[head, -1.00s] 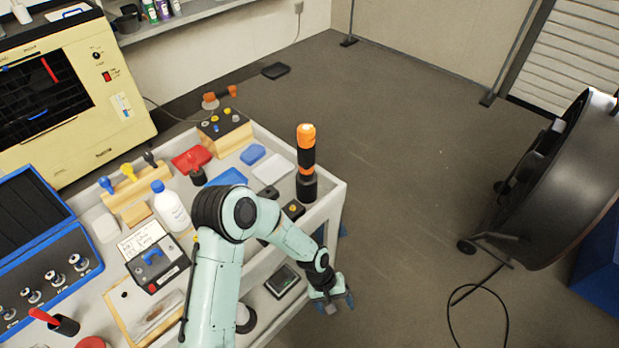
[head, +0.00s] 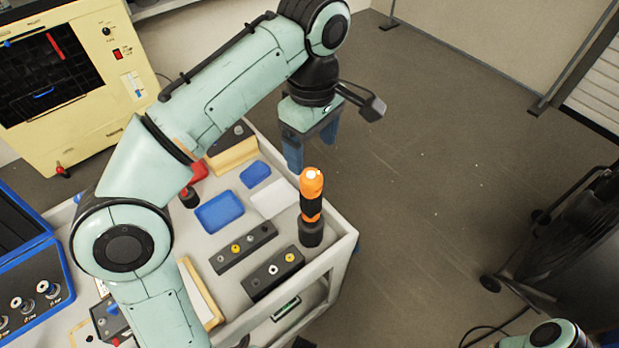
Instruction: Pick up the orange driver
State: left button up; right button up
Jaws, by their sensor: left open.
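The orange driver (head: 312,187) stands upright near the right corner of the white cart top (head: 345,243). It has an orange top, a dark middle and an orange band, and its lower end meets a black round base (head: 311,232). My left gripper (head: 312,150) is open, with blue-grey fingers pointing down. In the head view it is just above the driver's top, apart from it and empty between the fingers. My right gripper is out of view.
Blue trays (head: 219,212) and a white tray (head: 271,199) lie left of the driver. Two dark blocks with knobs (head: 273,274) sit in front of it. A cream machine (head: 95,140) stands at the back left. Bare floor (head: 430,170) lies right of the cart.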

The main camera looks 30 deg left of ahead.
aim_at(311, 174)
pick_arm(q)
notch_tip(311, 174, down, 7)
jog(key=b, duration=0.3)
jog(key=shift+a, duration=0.15)
jog(key=shift+w+f, duration=0.35)
jog(key=shift+f, duration=0.55)
jog(key=f, duration=0.1)
jog(key=f+b, duration=0.1)
jog(key=f, duration=0.1)
jog(key=shift+w+a+f+b, duration=0.3)
jog(key=shift+f, duration=0.45)
